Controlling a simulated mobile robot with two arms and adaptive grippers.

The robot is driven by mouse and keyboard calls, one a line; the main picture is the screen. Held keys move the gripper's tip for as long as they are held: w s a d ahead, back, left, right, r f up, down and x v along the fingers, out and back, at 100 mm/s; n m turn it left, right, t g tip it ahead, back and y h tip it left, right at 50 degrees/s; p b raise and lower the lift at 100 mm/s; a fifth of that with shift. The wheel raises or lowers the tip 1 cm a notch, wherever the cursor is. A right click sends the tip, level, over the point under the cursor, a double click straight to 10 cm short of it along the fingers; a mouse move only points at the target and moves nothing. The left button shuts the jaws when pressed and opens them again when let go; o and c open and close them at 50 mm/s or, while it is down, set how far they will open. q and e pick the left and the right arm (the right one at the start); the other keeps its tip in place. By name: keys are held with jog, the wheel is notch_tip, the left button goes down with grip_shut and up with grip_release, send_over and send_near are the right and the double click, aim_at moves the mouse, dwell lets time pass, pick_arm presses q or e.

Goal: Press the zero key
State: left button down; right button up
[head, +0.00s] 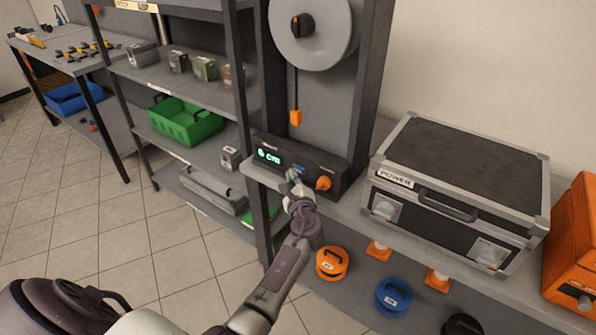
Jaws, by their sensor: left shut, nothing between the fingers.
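A dark measuring unit (338,167) sits on the grey bench at the foot of an upright stand. Its lit green display (269,156) shows a reading that seems to end in "cm". A small blue key (299,169), apparently the zero key, is right of the display, and an orange knob (323,183) is further right. The key's label is too small to read. My left gripper (291,176) is shut and empty, its tips just in front of the unit beside the blue key. I cannot tell whether they touch it. My right gripper is not in view.
A grey reel (312,32) and a hanging orange weight (296,116) are above the unit. A black "POWER" case (468,165) stands on the right, with an orange case (576,250) beyond. Shelves with a green crate (186,125) are on the left.

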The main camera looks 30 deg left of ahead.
pick_arm(q)
jog(key=shift+w, duration=0.3)
jog(key=shift+w+b, duration=0.3)
jog(key=shift+w, duration=0.1)
dwell(0.6)
jog(key=shift+s, duration=0.1)
jog(key=shift+s+p, duration=0.45)
jog(key=shift+s, duration=0.3)
jog(key=shift+s, duration=0.1)
jog(key=s, duration=0.1)
jog(key=s+p, duration=0.1)
jog(key=s, duration=0.1)
jog(key=s+p, duration=0.1)
jog(key=shift+s+a, duration=0.25)
jog(key=shift+s, duration=0.15)
jog(key=shift+f, duration=0.1)
dwell(0.5)
